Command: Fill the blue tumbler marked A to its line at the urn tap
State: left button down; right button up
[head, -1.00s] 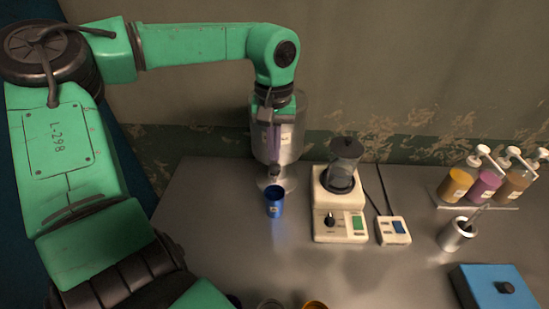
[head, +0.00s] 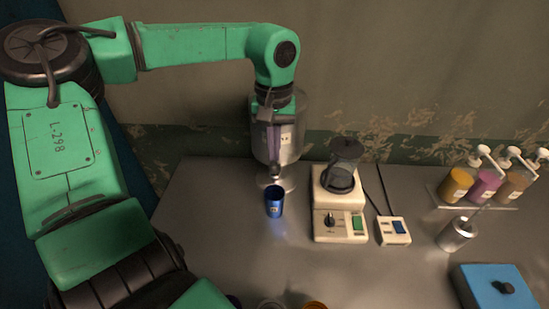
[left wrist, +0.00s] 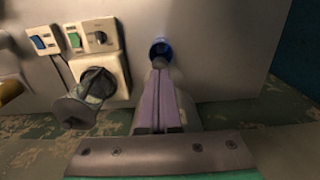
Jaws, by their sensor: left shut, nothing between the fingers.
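The blue tumbler (head: 274,203) stands upright on the table below the front of the urn (head: 295,148). A small label shows on its side, but I cannot read its letter or see its fill level. In the left wrist view the tumbler (left wrist: 161,48) appears just beyond my fingertips. My left gripper (head: 275,172) points down at the urn's front, above and behind the tumbler. Its purple fingers (left wrist: 160,66) are together with nothing between them. They hide the tap in both views, so I cannot tell whether they touch it. My right gripper is out of view.
A cream blender-like machine (head: 340,213) with a dark-lidded jar stands right of the tumbler, beside a small switch box (head: 393,231). Cup rims (head: 314,305) show at the front edge.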

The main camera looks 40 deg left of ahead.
aim_at(274, 164)
pick_arm(q)
jog(key=shift+f+b, duration=1.25)
jog(key=shift+f, duration=0.45)
jog(key=shift+r, duration=0.1)
dwell(6.2)
